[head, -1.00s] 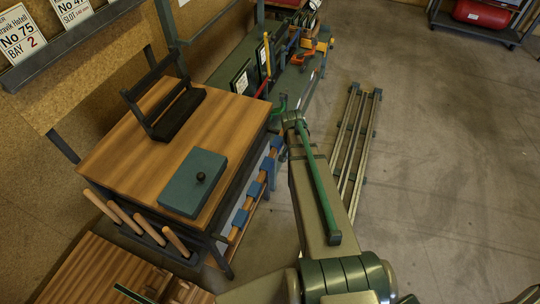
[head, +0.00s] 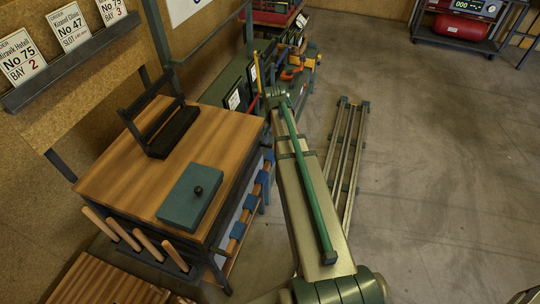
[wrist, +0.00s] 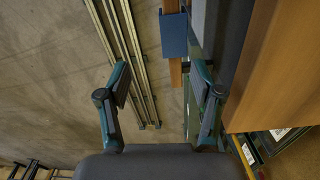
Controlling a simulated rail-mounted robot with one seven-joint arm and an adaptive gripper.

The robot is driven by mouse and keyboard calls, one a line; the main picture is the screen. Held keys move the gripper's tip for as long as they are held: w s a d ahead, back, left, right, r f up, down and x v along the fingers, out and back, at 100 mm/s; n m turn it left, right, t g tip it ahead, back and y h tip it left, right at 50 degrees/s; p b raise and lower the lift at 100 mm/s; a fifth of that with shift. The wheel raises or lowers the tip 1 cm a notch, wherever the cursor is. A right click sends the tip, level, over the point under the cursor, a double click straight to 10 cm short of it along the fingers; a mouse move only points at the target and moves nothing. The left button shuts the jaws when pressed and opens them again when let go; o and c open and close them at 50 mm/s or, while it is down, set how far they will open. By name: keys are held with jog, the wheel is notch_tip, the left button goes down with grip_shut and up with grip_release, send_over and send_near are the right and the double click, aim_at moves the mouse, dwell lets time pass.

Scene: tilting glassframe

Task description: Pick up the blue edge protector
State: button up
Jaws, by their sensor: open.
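Several blue edge protectors (head: 251,201) sit along a wooden rail on the right side of the workbench in the head view. In the wrist view, one blue edge protector (wrist: 174,35) shows on its rail, beyond my fingertips and slightly right of centre. My gripper (wrist: 160,76) is open, with nothing between its two fingers. The protector is apart from both fingers. In the head view, my arm reaches away past the bench's right side, and I cannot make out the fingers there.
The wooden-topped workbench (head: 105,178) carries a black stand (head: 172,132) and a teal box (head: 190,197). Its edge runs close to my right finger in the wrist view. Long metal rails (head: 345,160) lie on the floor to the right. Open floor (head: 440,180) lies beyond them.

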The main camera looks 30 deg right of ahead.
notch_tip(320, 180, up, 2)
jog(key=a, duration=0.2)
jog(key=p, duration=0.1)
send_over(271, 154)
jog(key=shift+n, duration=0.3)
jog(key=f, duration=0.5)
jog(key=shift+s+a, duration=0.1)
jog(key=shift+a, duration=0.25)
jog(key=shift+d+f+p, duration=0.2)
jog(key=shift+f+p, duration=0.95)
jog(key=shift+f, duration=1.55)
jog(key=c, duration=0.9)
